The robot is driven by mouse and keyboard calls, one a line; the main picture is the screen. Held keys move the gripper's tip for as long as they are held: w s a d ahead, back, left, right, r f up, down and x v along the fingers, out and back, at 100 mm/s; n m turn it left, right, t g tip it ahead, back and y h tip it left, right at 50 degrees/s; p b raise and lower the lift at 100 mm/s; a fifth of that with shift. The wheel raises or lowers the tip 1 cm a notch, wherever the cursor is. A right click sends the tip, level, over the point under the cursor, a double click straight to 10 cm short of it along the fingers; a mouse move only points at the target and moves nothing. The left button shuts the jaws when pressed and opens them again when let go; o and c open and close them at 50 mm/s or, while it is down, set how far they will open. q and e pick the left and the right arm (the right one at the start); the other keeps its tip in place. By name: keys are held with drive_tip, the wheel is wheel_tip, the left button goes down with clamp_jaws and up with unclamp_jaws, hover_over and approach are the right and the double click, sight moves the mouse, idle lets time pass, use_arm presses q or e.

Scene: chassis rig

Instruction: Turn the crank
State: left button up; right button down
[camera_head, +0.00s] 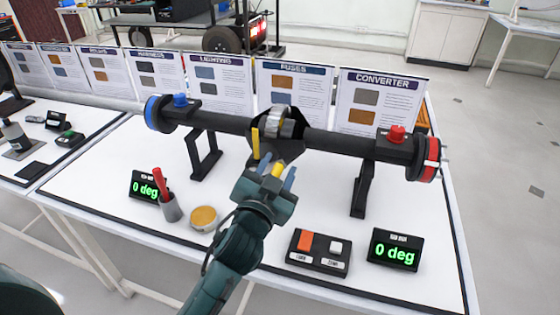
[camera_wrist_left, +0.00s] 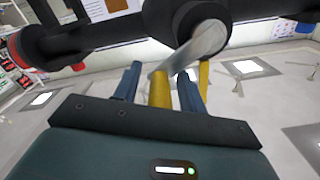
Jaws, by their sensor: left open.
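A dark shaft (camera_head: 222,121) with a blue ring (camera_head: 153,112) at the left and a red ring (camera_head: 431,160) at the right lies across stands on the table. The crank is at the shaft's middle housing (camera_head: 280,124). In the left wrist view, its grey arm (camera_wrist_left: 205,42) leads to a yellow handle (camera_wrist_left: 160,88). My left gripper (camera_head: 277,173) is open, with one blue finger on each side of the yellow handle. I cannot tell whether the fingers touch it. A second yellow piece (camera_head: 255,143) shows beside the housing. My right gripper is not in view.
Two displays, left (camera_head: 146,187) and right (camera_head: 395,250), read "0 deg". A button box (camera_head: 318,252), a cup with a red tool (camera_head: 168,203) and a round tin (camera_head: 204,217) stand at the front. Several upright cards, including the converter card (camera_head: 376,98), line the back.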

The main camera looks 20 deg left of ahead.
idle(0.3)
use_arm(q)
clamp_jaws()
idle(0.3)
